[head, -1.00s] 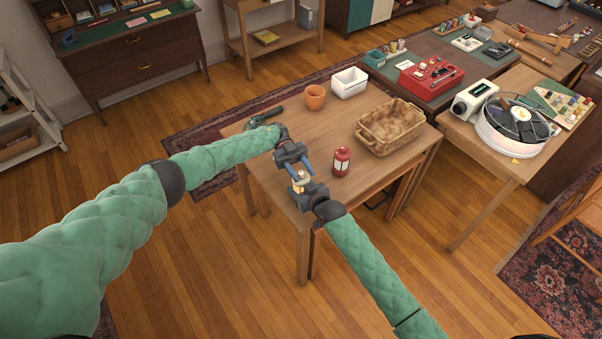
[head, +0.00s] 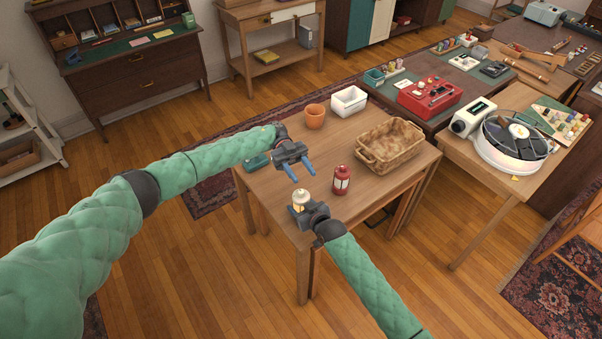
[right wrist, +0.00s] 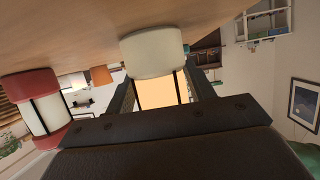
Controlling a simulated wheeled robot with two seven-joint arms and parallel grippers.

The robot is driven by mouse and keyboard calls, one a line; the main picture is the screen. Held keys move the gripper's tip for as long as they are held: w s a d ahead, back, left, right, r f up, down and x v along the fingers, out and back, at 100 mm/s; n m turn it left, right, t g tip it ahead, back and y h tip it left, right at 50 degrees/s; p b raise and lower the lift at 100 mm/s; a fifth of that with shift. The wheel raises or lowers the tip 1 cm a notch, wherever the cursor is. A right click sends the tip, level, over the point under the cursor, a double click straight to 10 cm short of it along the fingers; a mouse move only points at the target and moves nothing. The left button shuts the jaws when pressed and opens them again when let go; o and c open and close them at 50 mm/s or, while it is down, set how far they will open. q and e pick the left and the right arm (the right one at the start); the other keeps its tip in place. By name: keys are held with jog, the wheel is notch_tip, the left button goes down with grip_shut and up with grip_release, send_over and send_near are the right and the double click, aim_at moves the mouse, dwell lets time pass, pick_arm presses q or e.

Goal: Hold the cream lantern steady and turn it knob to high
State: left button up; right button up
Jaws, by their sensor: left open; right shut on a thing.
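The cream lantern (head: 300,201) stands near the front left part of the small wooden table (head: 345,195); its lit, glowing panel also shows in the right wrist view (right wrist: 163,92). My right gripper (head: 303,209) is shut on the lantern from the front right. My left gripper (head: 300,169) is open and empty, a little behind and above the lantern, its blue fingers apart from it. The lantern's knob cannot be made out. A red lantern (head: 341,180) stands to the right of the cream one and also shows in the right wrist view (right wrist: 42,105).
A wicker basket (head: 392,146), a terracotta pot (head: 314,116) and a white bin (head: 348,101) stand farther back on the table. A green object (head: 257,162) lies at its left edge, partly behind my left arm.

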aim_at(301, 191)
pick_arm(q)
jog(key=shift+w+r, duration=0.1)
jog(key=shift+r, duration=0.1)
jog(key=s+a+r+m+t+y, duration=0.3)
jog(key=s+r+m+t+y, duration=0.1)
jog(key=t+y, duration=0.25)
jog(key=w+d+m+t+y, duration=0.2)
jog(key=w+d+m+t, duration=0.15)
jog(key=m+t, duration=0.5)
jog(key=shift+n+t, duration=0.35)
jog(key=shift+t, duration=0.05)
jog(key=f, duration=1.2)
jog(key=shift+w+a+f, duration=0.15)
jog(key=shift+a+f, duration=0.05)
